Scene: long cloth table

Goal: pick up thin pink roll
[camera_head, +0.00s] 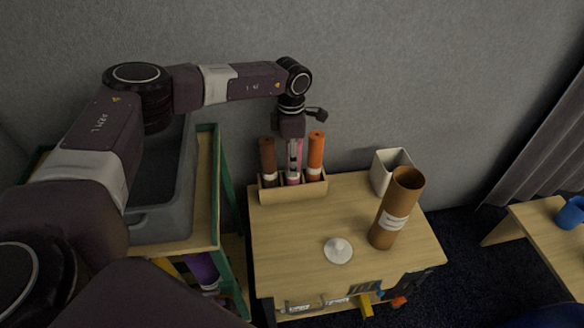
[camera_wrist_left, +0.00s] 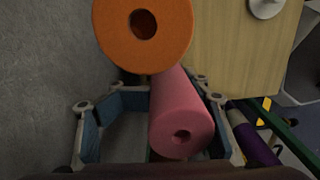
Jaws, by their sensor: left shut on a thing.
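The thin pink roll (camera_head: 293,179) stands upright in the wooden holder (camera_head: 292,194), between a brown roll (camera_head: 268,160) and an orange roll (camera_head: 316,155). My left gripper (camera_head: 294,158) points down over the pink roll, shut on it and hiding part of its upper length. In the left wrist view the pink roll (camera_wrist_left: 181,115) runs between the fingers of the left gripper (camera_wrist_left: 160,90), its hollow end towards the camera. The orange roll (camera_wrist_left: 143,32) stands close beside it. My right gripper is not in view.
The wooden table (camera_head: 285,240) bears a white lidded piece (camera_head: 338,250), a tall brown tube (camera_head: 395,212) and a white square container (camera_head: 389,172). A grey bin (camera_head: 165,190) stands on the green-framed stand at left. The wall is close behind the holder.

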